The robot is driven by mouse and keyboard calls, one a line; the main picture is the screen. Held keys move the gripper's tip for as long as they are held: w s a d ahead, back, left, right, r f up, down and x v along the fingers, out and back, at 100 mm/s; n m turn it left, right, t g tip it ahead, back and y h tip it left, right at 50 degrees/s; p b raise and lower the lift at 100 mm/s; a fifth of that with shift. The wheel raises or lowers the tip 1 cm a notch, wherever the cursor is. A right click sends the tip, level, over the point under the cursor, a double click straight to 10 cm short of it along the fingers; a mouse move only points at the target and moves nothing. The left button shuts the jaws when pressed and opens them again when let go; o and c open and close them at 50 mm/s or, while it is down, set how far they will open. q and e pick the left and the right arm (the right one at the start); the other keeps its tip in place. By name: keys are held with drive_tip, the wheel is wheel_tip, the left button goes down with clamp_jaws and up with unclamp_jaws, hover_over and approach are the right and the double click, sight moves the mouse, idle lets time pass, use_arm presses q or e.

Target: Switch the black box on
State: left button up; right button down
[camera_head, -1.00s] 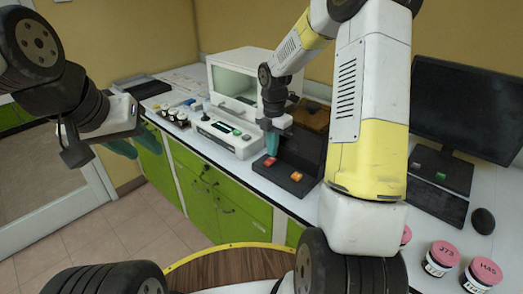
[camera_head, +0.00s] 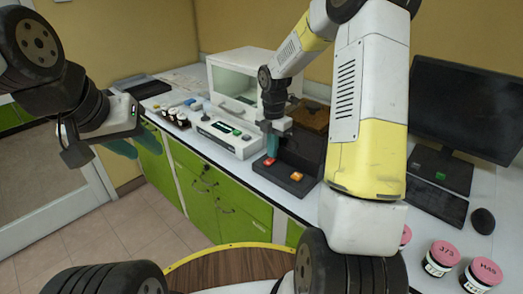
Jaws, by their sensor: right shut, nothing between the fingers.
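The black box (camera_head: 309,151) stands on the white counter, with a low front part that carries a red button (camera_head: 269,162) on the left and an orange button (camera_head: 296,176) on the right. My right gripper (camera_head: 271,153) points down over the left side of the box, shut and empty, its teal fingertips just above or at the red button. I cannot tell whether they touch it. My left gripper (camera_head: 136,146) is at the left, away from the box over the floor side of the counter. Its teal fingers are apart and empty.
A white device with a window (camera_head: 240,80) and a white panel unit (camera_head: 228,137) stand left of the box. Small items lie further left. My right arm hides some counter. A monitor (camera_head: 466,105), a mouse (camera_head: 482,221) and pink-lidded jars (camera_head: 441,257) are at the right.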

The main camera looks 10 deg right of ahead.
drive_tip(key=shift+f, duration=0.65)
drive_tip(key=shift+r, duration=3.55)
